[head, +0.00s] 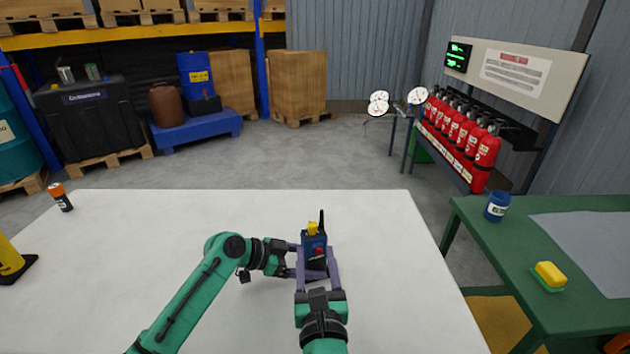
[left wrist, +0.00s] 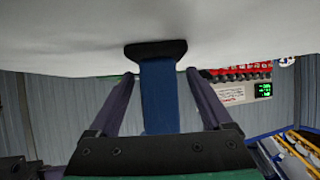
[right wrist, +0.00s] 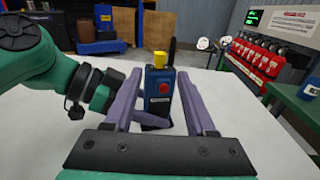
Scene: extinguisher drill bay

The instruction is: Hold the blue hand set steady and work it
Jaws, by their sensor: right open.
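The blue hand set (head: 314,244) stands upright on the white table, with a yellow top piece, a red button and a black antenna. It also shows in the right wrist view (right wrist: 159,97). My left gripper (head: 304,262) reaches it from the left. In the left wrist view its open fingers straddle the blue body and black foot (left wrist: 156,50), with a narrow gap on each side. My right gripper (head: 316,264) is open on the near side, one finger to each side of the hand set. A left finger crosses low in front of the hand set.
The white table (head: 160,230) is mostly clear. An orange-topped dark container (head: 62,198) and a yellow object (head: 10,258) stand at its left. A green bench (head: 480,238) at right holds a blue jar (head: 497,206) and a yellow-green sponge (head: 549,276). Red extinguishers (head: 486,152) stand behind.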

